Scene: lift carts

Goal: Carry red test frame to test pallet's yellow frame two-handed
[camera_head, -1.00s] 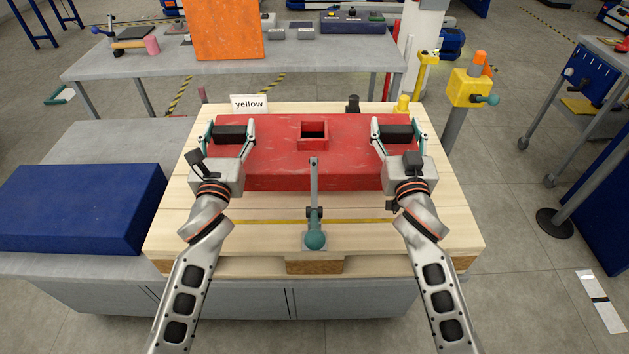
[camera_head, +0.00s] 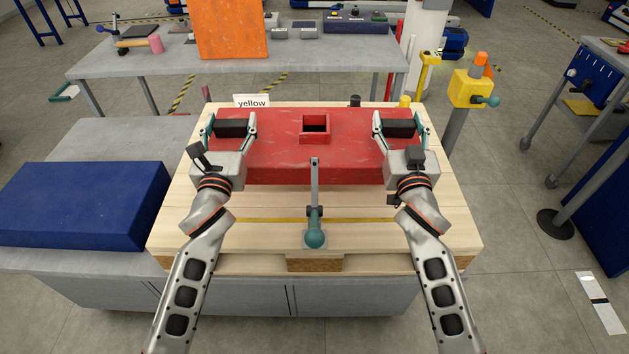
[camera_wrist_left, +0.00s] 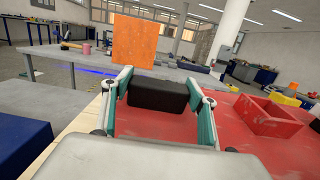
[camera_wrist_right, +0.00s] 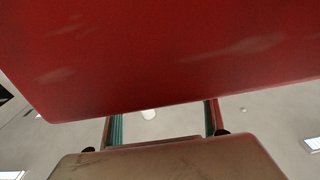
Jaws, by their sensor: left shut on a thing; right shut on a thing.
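The red test frame (camera_head: 270,155) is a wide scuffed block with a square raised opening on top and a black handle at each end. It is over the wooden test pallet (camera_head: 190,205) and looks level; any gap beneath it is unclear. My left gripper (camera_head: 232,128) is shut on the left black handle, which also shows in the left wrist view (camera_wrist_left: 158,95). My right gripper (camera_head: 398,128) is shut on the right handle; the red body fills much of the right wrist view (camera_wrist_right: 160,60). A yellow line (camera_head: 270,220) crosses the pallet's front; the rest of the yellow outline is hidden.
A "yellow" sign (camera_head: 252,101), a black peg (camera_head: 355,101) and a yellow peg (camera_head: 404,101) are behind the red frame. A blue block (camera_head: 80,205) lies left. A yellow post box (camera_head: 469,88) stands right.

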